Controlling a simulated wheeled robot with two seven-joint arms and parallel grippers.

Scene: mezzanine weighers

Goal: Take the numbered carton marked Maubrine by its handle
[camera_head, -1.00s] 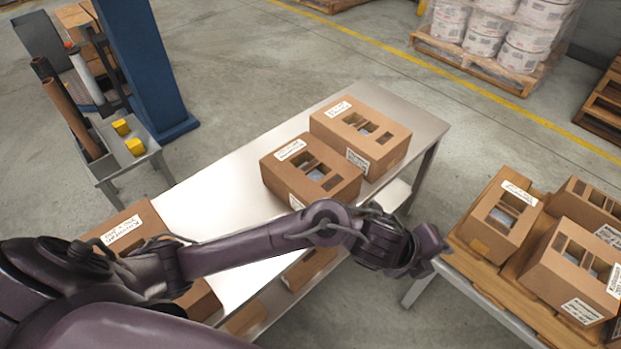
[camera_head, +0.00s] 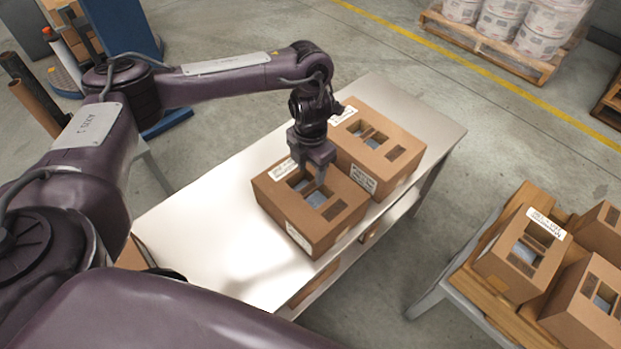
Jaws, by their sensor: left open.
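My left gripper (camera_head: 319,178) points down over the near brown carton (camera_head: 330,240) on the steel table. Its open jaws are at the cut-out top, close to the strips between the openings. I cannot tell whether they touch. A second carton (camera_head: 400,170) stands just behind it on the table, with a white label at its upper left. Another carton (camera_head: 515,250) with a white top label stands on the stand at the right. The lettering is too small to read surely, so I cannot tell which carton is marked Maubrine. My right gripper is not in view.
The steel table (camera_head: 190,235) has bare room left of the cartons. More cartons (camera_head: 590,300) crowd the wooden pallet (camera_head: 488,293) at the right. A floor gap separates it from the table. A blue post (camera_head: 110,25) stands at the back left.

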